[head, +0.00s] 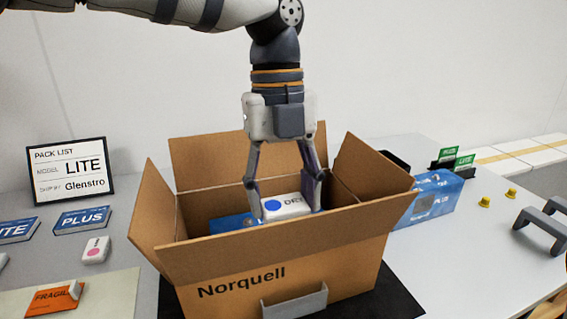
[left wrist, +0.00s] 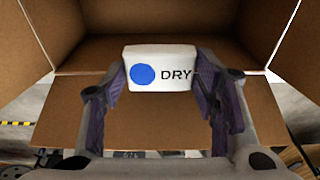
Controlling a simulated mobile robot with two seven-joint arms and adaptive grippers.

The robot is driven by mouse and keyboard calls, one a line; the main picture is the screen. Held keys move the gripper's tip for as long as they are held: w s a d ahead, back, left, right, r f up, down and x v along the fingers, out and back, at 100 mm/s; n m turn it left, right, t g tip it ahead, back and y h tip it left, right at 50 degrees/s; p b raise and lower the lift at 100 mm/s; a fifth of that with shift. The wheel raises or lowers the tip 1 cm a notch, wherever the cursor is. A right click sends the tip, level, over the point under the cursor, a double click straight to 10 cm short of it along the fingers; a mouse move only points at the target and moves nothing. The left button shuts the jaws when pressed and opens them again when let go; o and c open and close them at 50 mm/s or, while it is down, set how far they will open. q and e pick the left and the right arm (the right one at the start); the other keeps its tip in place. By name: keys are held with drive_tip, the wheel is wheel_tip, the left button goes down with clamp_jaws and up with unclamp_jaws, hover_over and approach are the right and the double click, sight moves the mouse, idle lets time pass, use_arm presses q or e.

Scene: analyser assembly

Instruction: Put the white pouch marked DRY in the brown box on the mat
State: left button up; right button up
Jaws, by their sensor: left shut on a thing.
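The white pouch (head: 288,206) with a blue dot and the letters DRY is between the fingers of my left gripper (head: 290,202). It also shows in the left wrist view (left wrist: 160,70), with a finger at each end. My left gripper is shut on it, pointing down into the mouth of the open brown box (head: 300,268). The box is marked Norquell and stands on the black mat (head: 398,300) with its flaps spread. I cannot tell whether the pouch touches anything below. My right gripper is not in view.
A blue thing (head: 232,222) lies inside the box beside the pouch. A grey holder (head: 295,301) stands before the box. The pack list sign (head: 70,170), blue PLUS pack (head: 82,219), pink-dotted pouch (head: 95,250) and orange FRAGILE label (head: 52,301) are left; a blue carton (head: 432,200) is right.

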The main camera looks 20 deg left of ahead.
use_arm(q)
wheel_tip(320, 180, down, 18)
drive_tip(key=shift+b, duration=0.8)
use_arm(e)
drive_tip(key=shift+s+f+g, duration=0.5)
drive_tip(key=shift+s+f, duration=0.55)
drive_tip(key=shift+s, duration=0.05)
use_arm(q)
drive_tip(key=shift+f, duration=0.2)
drive_tip(key=o, duration=1)
drive_tip(key=shift+o, duration=0.2)
drive_tip(key=shift+r, duration=0.1)
drive_tip(key=shift+r+p, duration=0.7)
drive_tip(key=shift+r, duration=5.25)
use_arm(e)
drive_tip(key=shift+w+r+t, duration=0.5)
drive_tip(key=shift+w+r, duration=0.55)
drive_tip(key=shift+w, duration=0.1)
